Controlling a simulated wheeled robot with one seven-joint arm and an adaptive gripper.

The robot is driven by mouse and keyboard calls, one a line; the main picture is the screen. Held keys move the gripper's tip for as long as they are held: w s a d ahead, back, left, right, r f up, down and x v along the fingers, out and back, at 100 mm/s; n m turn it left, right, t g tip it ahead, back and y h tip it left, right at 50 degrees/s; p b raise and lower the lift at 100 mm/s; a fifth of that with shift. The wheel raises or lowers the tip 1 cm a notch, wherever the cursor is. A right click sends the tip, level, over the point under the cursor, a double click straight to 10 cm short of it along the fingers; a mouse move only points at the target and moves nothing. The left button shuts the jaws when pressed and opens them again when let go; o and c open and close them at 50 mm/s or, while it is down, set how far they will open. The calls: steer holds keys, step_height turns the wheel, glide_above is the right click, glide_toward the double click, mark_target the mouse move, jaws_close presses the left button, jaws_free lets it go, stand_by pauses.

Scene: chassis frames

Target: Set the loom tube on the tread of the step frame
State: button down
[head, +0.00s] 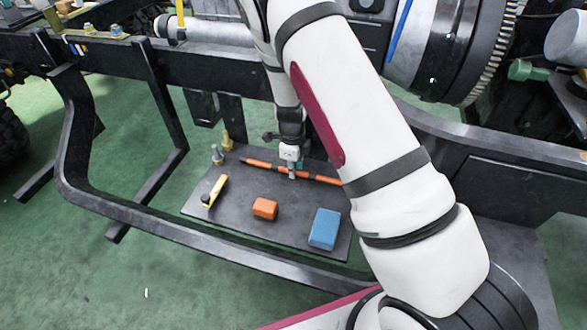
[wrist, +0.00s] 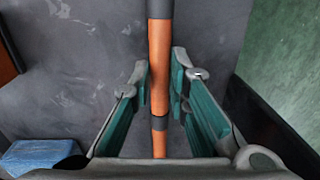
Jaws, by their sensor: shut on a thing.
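The loom tube (head: 262,165) is a long orange rod with dark bands, at the back of a dark grey plate in the head view. It runs lengthwise between my fingers in the wrist view (wrist: 160,60). My gripper (head: 291,172) points down and is shut on the tube near its middle; its green-padded fingers (wrist: 160,85) flank it. I cannot tell whether the tube touches the plate or hangs just above it. The dark plate (head: 240,229), apparently the step frame's tread, lies inside a bent black frame (head: 135,213). My arm hides the tube's right end.
On the plate lie a yellow piece (head: 216,191), an orange block (head: 265,208) and a blue block (head: 325,229). Two small upright fittings (head: 217,154) (head: 227,141) stand at its back left. A black rail (head: 110,55) runs behind. Green floor lies around.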

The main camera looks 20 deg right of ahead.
steer(key=shift+f, duration=0.15)
steer(key=c, duration=1.5)
jaws_free()
steer(key=shift+c, duration=0.2)
step_height(320, 180, up, 12)
steer(key=p, duration=0.5)
steer(key=shift+s+a+r, duration=0.2)
steer(key=shift+s+a, duration=0.1)
steer(key=shift+s, duration=0.15)
